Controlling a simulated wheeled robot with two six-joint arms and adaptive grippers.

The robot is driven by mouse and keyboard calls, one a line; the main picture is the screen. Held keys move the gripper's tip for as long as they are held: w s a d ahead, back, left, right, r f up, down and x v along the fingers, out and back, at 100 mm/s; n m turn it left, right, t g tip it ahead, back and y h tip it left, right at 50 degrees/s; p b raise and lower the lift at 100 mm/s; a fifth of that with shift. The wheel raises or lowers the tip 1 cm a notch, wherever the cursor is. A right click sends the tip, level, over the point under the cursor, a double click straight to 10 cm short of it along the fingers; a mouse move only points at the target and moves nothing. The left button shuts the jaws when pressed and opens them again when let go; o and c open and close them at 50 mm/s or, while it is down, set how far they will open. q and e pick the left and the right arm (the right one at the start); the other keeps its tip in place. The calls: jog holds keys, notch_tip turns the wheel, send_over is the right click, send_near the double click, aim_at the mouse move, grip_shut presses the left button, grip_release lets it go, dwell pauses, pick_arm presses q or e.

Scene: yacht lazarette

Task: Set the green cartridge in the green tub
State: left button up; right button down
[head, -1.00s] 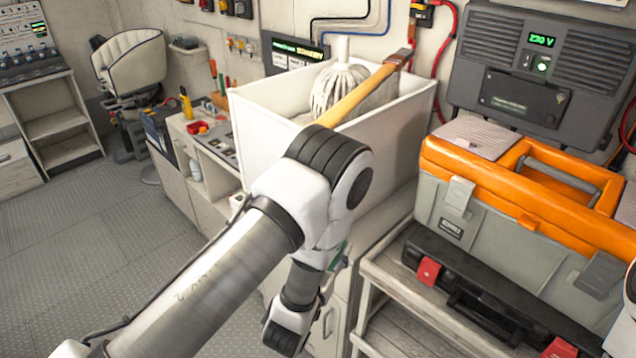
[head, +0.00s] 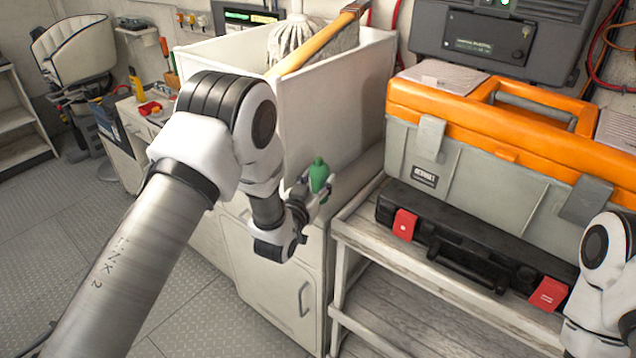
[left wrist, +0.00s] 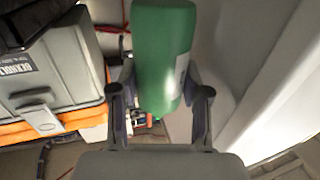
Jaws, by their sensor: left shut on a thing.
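The green cartridge (head: 319,173) is a green bottle-like cylinder with a narrower top, held roughly upright in the head view. My left gripper (head: 322,190) is shut on it, in front of the white sink cabinet and left of the wooden bench. In the left wrist view the cartridge (left wrist: 163,50) sits between the two fingers, with a pale label on its side. My right gripper is out of view; only a part of my right arm shows at the right edge. I see no green tub in either view.
The white sink (head: 335,105) behind holds a mop head and a wooden handle. The floor at left is clear.

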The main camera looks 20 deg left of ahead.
aim_at(318, 190)
pick_arm(q)
jog(key=shift+w+a, duration=0.2)
jog(key=shift+w, duration=0.5)
notch_tip(318, 190, down, 3)
jog(key=shift+s+f+p, duration=0.1)
jog(key=shift+p, duration=0.6)
jog(key=shift+f, duration=0.25)
jog(key=shift+d+f, duration=0.1)
jog(key=shift+f, duration=0.05)
jog(key=o, duration=0.9)
